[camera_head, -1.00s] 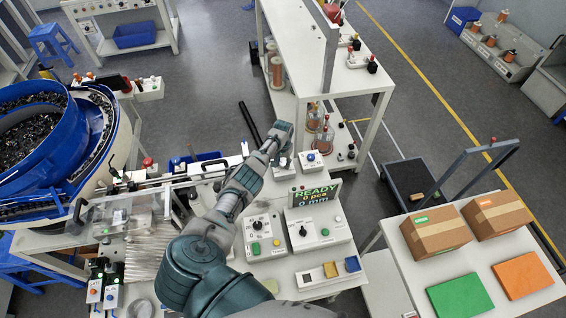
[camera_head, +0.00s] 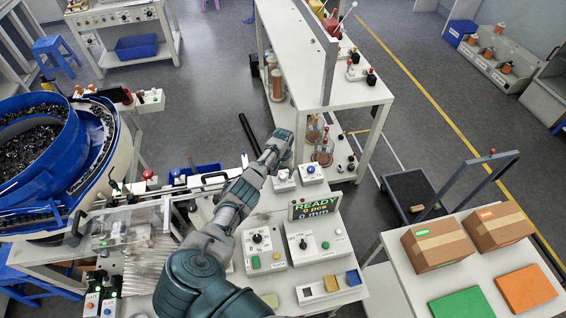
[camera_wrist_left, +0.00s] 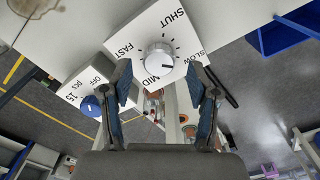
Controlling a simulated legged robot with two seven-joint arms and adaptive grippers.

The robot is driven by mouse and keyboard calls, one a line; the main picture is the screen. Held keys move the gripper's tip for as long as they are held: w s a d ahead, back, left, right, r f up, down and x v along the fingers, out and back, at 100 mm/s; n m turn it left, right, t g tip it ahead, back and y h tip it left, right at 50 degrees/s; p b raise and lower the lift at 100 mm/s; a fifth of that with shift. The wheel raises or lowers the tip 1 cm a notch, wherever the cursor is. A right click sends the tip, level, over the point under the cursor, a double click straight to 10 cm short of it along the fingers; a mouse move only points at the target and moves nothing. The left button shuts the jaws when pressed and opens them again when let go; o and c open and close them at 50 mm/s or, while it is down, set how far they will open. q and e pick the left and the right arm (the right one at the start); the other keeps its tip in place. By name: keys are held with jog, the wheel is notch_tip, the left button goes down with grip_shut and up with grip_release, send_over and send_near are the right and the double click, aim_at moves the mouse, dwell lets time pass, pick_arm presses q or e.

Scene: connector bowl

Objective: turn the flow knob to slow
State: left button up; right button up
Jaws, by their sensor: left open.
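The flow knob (camera_wrist_left: 159,60) is a silvery round knob on a white plate, printed SHUT, FAST, MID and SLOW around it. A dark mark on the knob seems to point between MID and SLOW, though it is small. My left gripper (camera_wrist_left: 160,78) is open in the left wrist view, with one blue-padded finger on each side of the knob. I cannot tell whether the fingers touch it. In the head view my left gripper (camera_head: 277,150) is over the flow knob's small white box (camera_head: 284,184), and hides part of it. My right gripper is not in view.
A similar box with a blue knob (camera_wrist_left: 90,105) stands close beside; it also shows in the head view (camera_head: 311,171). A READY display (camera_head: 315,205) and two control boxes stand nearer. A white shelf (camera_head: 335,80) rises behind. A clear cover (camera_head: 125,225) lies left.

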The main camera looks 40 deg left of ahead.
aim_at(283, 175)
pick_arm(q)
notch_tip(283, 175, up, 10)
jog(key=shift+r, duration=0.15)
dwell(0.6)
